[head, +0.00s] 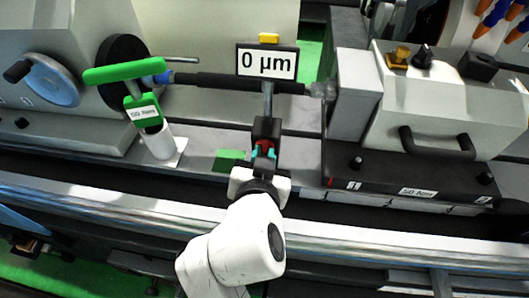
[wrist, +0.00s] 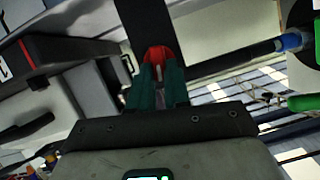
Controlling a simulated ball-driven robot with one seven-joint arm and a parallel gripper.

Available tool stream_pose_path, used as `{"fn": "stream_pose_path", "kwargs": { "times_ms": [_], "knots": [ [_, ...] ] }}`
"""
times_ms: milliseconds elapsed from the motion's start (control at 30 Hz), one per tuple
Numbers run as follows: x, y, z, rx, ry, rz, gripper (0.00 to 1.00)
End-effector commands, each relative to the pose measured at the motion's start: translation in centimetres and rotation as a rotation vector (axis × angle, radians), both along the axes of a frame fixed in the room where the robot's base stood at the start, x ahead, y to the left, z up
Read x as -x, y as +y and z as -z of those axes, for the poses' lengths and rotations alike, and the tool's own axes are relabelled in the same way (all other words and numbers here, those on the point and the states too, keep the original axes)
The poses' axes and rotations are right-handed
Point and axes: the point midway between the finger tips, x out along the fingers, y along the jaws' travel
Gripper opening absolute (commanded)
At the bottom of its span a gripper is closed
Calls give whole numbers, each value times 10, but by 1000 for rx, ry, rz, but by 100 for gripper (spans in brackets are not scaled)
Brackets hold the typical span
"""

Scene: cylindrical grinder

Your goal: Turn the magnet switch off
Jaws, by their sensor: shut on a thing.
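The red magnet switch (head: 264,145) sits on the front of a black magnet base (head: 267,126). A post rises from this base to a gauge display (head: 267,62) reading "0 µm". My gripper (head: 264,153), with teal fingertips, is at the switch. In the wrist view my gripper (wrist: 158,80) is shut on the red switch (wrist: 158,54), one finger on each side. The black base (wrist: 143,20) stands behind it there. The fingers hide part of the switch, and I cannot tell whether it is on or off.
A dark shaft (head: 215,80) runs behind the gauge post. A green-handled tool (head: 137,71) with a tag stands at left on a white cylinder (head: 160,143). The grey tailstock (head: 440,105) with black handles is at right. A green block (head: 230,160) lies just left of the base.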

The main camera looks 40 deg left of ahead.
Motion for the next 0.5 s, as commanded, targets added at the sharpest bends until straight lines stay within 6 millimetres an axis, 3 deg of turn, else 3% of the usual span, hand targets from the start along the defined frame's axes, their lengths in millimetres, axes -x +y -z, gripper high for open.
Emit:
{"fn": "stream_pose_path", "kwargs": {
  "times_ms": [200,500],
  "knots": [
    [1,3,-2,157,-98,0,0],
    [2,3,-1,166,-103,0,0]
  ]
}}
